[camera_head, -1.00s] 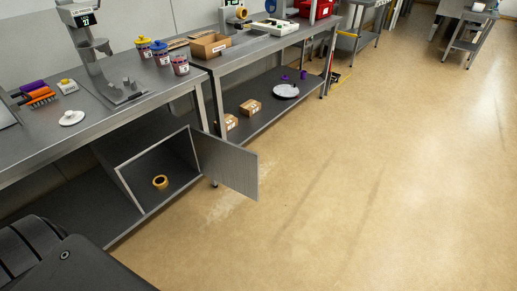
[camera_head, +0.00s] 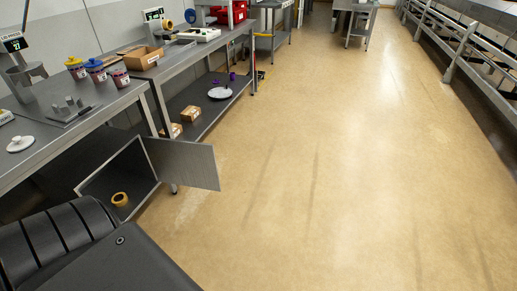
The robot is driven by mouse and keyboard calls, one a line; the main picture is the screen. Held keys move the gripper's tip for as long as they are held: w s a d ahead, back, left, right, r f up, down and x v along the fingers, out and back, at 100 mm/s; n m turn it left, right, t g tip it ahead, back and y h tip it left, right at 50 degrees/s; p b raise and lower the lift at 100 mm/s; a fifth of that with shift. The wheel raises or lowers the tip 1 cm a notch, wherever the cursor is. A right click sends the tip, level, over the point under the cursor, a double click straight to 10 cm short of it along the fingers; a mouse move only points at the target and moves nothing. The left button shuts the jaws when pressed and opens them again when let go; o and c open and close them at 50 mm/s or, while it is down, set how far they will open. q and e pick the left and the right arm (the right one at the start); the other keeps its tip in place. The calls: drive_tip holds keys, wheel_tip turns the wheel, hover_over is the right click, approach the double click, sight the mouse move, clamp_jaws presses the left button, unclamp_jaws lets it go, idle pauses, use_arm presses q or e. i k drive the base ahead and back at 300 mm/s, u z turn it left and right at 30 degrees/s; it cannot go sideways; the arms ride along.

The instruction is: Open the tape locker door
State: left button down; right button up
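The tape locker is a grey box (camera_head: 88,187) on the lower shelf under the near steel bench. Its door (camera_head: 183,164) stands wide open, swung out to the right over the floor. A yellow roll of tape (camera_head: 120,199) sits inside the locker near its front opening. A dark jointed part of my own body fills the lower left of the view. Neither of my grippers shows.
The steel bench (camera_head: 75,131) runs along the left, with paint-like jars (camera_head: 96,71), an open cardboard box (camera_head: 140,57) and a white lid (camera_head: 21,143) on top. Small boxes (camera_head: 190,113) lie on the lower shelf. Metal rails (camera_head: 452,50) line the right. The tan floor (camera_head: 320,190) between is clear.

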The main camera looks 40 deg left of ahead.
sight(186, 163)
drive_tip(key=z, duration=0.45)
drive_tip(key=k, duration=0.65)
drive_tip(key=z, duration=0.1)
drive_tip(key=i, duration=2)
drive_tip(key=u, duration=0.8)
drive_tip(key=i, duration=2.35)
drive_tip(key=u, duration=0.75)
drive_tip(key=i, duration=2.25)
drive_tip(key=u, duration=1.15)
drive_tip(key=i, duration=1.3)
drive_tip(key=u, duration=2)
drive_tip(key=i, duration=1.3)
drive_tip(key=u, duration=1.1)
drive_tip(key=i, duration=0.6)
drive_tip(key=u, duration=0.1)
